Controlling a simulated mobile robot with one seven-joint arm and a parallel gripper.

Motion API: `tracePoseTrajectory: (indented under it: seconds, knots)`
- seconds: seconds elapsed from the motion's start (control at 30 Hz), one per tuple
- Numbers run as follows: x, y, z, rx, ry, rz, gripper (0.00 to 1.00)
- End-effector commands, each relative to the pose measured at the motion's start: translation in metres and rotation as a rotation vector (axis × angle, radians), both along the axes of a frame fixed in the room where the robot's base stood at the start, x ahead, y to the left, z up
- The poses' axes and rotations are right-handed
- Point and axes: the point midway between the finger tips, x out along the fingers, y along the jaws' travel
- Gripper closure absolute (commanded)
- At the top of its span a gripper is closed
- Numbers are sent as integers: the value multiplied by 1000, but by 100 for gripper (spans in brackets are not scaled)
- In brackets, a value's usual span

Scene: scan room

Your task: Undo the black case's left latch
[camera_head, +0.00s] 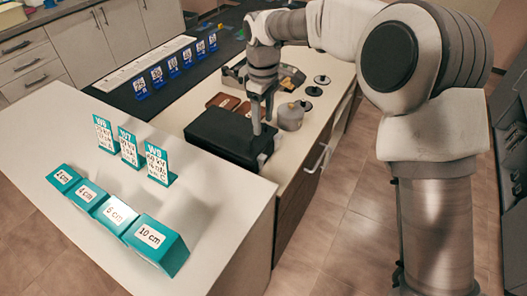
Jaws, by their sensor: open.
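The black case (222,136) lies on the pale counter, with its lid looking closed. My gripper (262,126) points down at the case's right-hand edge, its fingers close to the case. My gripper is open. Whether a finger touches the case or a latch cannot be told at this size. The latches cannot be made out; the case's right-hand side is dark and partly behind my gripper.
A grey rounded pot (290,116) stands close to the right of my gripper. Black discs (314,91), brown blocks (219,100) and a grey tray (236,73) lie behind. Teal wedges (155,244) and signs (158,163) stand nearer on the counter.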

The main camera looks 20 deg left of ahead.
Motion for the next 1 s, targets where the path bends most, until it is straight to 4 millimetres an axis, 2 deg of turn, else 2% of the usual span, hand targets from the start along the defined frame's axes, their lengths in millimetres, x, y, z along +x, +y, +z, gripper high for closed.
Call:
tracePoseTrajectory:
  seconds: [0.03, 0.2, 0.5, 0.7, 1.0]
  knots:
    - [-1, -1, -14, -3, 3, 0, 40]
    - [-1, -1, -51, -3, 2, -1, 40]
    - [-1, 0, -105, -1, 1, 0, 40]
    - [0, 0, -119, 0, -1, -1, 40]
    - [0, 0, -121, 0, -2, -1, 40]
